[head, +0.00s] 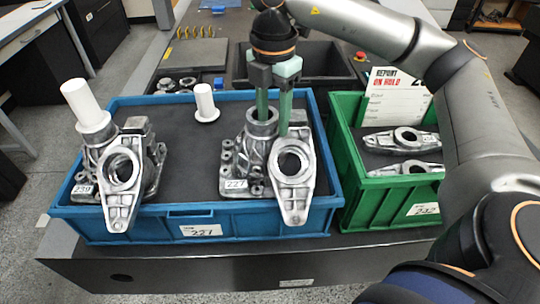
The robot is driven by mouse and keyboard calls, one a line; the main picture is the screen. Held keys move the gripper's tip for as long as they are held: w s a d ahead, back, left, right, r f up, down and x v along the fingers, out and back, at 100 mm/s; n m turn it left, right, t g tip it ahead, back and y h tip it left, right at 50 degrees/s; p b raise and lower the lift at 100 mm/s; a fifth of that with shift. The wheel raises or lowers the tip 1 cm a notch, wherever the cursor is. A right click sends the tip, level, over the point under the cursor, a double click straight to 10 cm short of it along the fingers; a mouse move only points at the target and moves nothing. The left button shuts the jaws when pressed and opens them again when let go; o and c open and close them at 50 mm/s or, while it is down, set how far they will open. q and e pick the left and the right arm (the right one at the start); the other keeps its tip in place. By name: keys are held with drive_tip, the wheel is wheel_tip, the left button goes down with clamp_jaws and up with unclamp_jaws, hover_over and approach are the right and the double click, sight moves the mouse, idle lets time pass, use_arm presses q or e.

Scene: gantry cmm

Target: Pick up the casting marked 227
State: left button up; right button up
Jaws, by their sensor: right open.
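The casting marked 227 (238,160) is a grey metal part with an upright round bore and a front flange. It stands in the right half of the blue crate (190,211). My right gripper (273,118) has green fingers and points down at the casting's top from above. The fingers are apart: one is at the bore's opening, the other just right of the bore's rim. I cannot tell whether they touch the metal. My left gripper is not in view.
A similar casting marked 239 (125,170), with a white plug (85,105) in its top, stands at the crate's left. A loose white plug (205,103) stands behind. A green crate (375,198) with flat castings and an "on hold" sign (393,98) is right.

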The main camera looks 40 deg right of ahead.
drive_tip(key=shift+c, duration=0.3)
clamp_jaws()
idle(0.9)
drive_tip(key=shift+w+r, duration=0.1)
